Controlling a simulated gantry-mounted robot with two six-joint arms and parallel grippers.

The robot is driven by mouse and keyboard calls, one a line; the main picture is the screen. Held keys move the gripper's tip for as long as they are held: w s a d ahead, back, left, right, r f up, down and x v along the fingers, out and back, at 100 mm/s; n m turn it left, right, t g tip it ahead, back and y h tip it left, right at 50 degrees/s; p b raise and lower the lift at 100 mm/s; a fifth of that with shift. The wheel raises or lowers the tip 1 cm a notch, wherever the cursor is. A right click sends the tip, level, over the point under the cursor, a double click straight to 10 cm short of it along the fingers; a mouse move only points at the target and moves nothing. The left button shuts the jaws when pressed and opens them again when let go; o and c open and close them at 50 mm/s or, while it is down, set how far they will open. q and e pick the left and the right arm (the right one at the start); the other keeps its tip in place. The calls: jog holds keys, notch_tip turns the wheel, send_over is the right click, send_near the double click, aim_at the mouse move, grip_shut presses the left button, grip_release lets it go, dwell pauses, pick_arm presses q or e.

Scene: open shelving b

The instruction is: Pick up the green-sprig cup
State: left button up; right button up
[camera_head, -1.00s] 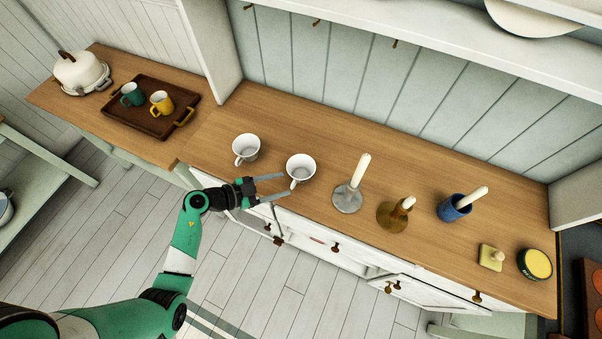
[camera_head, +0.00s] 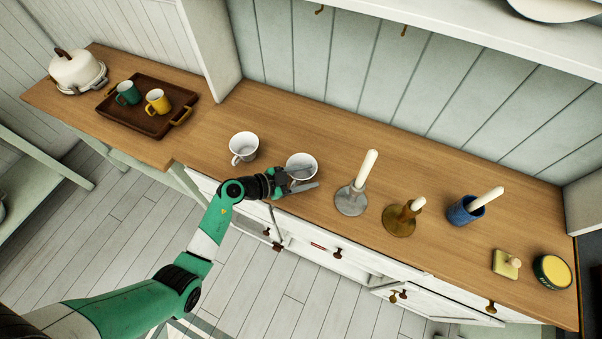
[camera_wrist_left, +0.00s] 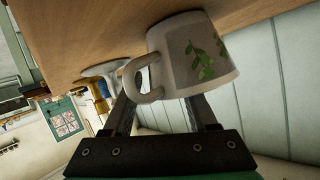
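The green-sprig cup (camera_wrist_left: 192,58) is white with green leaves on its side and fills the upper middle of the left wrist view. In the head view it is the right-hand white cup (camera_head: 302,160), upright near the counter's front edge; its sprig is not visible there. My left gripper (camera_head: 310,178) is open at the cup's front side, its fingers partly covering the cup. In the left wrist view my left gripper (camera_wrist_left: 162,108) has its fingers spread, with the cup's handle near the gap between them. Whether a finger touches the cup I cannot tell. My right gripper is out of view.
Another white cup (camera_head: 244,147) stands close on the left. A grey candlestick (camera_head: 351,200) and a brass candlestick (camera_head: 399,220) stand to the right. A brown tray (camera_head: 150,122) with two mugs is at the far left. The counter (camera_head: 275,120) behind the cups is clear.

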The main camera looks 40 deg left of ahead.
pick_arm(q)
grip_shut()
dwell(0.3)
jog(key=shift+r+p, duration=0.4)
jog(key=shift+r, duration=0.05)
notch_tip(320, 180, up, 3)
jog(key=shift+f+p, duration=0.1)
jog(key=shift+p, duration=1.1)
jog(key=s+d+r+p, duration=0.6)
jog(key=s+r+p, duration=0.2)
jog(key=s, duration=0.4)
jog(key=shift+s+r+p, duration=0.35)
jog(key=shift+r, duration=0.3)
